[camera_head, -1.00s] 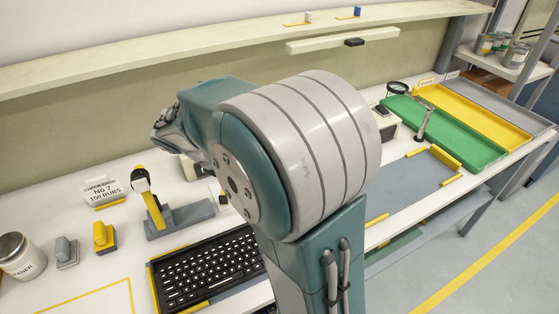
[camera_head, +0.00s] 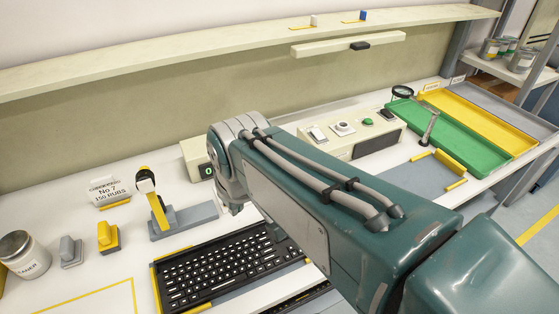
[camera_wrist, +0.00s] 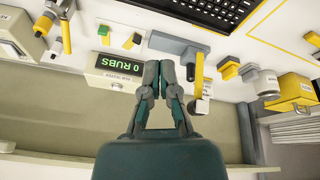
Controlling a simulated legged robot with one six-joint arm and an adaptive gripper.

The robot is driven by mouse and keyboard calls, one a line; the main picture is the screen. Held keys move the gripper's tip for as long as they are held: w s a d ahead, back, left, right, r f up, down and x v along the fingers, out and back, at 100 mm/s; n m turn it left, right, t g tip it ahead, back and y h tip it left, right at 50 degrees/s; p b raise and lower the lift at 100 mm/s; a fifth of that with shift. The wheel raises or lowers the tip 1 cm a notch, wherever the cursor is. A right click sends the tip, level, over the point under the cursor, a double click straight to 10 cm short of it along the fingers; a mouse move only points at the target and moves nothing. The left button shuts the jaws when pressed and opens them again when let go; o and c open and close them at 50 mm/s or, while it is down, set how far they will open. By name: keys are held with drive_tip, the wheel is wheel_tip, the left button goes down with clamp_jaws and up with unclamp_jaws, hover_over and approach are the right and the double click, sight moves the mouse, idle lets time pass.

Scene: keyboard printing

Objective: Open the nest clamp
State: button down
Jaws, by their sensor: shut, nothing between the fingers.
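A keyboard (camera_head: 215,268) lies in a grey nest with yellow edge pieces (camera_head: 154,285) at the front of the bench; it also shows at the top of the wrist view (camera_wrist: 215,8). Behind it, a yellow lever with a dark and white top (camera_head: 157,208) stands upright on a grey base (camera_head: 192,217); I take it to be the nest clamp. In the wrist view the lever (camera_wrist: 199,75) is just right of my gripper (camera_wrist: 158,72). My gripper is shut and empty, apart from the lever as far as I can tell. The head view mostly hides my gripper behind my arm.
A counter box reading "0 RUBS" (camera_wrist: 124,62) stands left of my gripper in the wrist view. Grey (camera_head: 70,252) and yellow (camera_head: 107,236) blocks and a cleaner jar (camera_head: 24,256) stand at the left. A control box (camera_head: 352,135) and green tray (camera_head: 455,137) are at the right.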

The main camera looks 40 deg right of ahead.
drive_tip(key=w+d+f+m+t+y, duration=0.1)
drive_tip(key=w+d, duration=0.2)
drive_tip(key=d, duration=0.6)
drive_tip(key=w+d+f+m, duration=0.1)
drive_tip(key=w+d, duration=0.2)
drive_tip(key=d, duration=0.5)
drive_tip(key=w+d+f+m+t+y, duration=0.1)
drive_tip(key=w+d+m, duration=0.15)
drive_tip(key=d, duration=0.65)
drive_tip(key=shift+n, duration=0.45)
drive_tip(key=x, duration=1.3)
drive_tip(key=shift+w+a+f, duration=0.1)
drive_tip(key=shift+w+f, duration=0.1)
drive_tip(key=shift+w, duration=0.05)
drive_tip(key=shift+w, duration=0.1)
drive_tip(key=shift+w+f+g, duration=0.3)
drive_tip(key=shift+f+g, duration=0.1)
drive_tip(key=shift+g, duration=0.35)
drive_tip(key=shift+w+f+g, duration=0.3)
drive_tip(key=shift+f+g, duration=0.05)
drive_tip(key=shift+g, duration=0.4)
drive_tip(key=g, duration=0.1)
drive_tip(key=f+g, duration=0.1)
drive_tip(key=w+f+g+y, duration=0.1)
drive_tip(key=shift+d+m, duration=0.3)
drive_tip(key=shift+f, duration=0.25)
drive_tip(key=shift+f, duration=0.15)
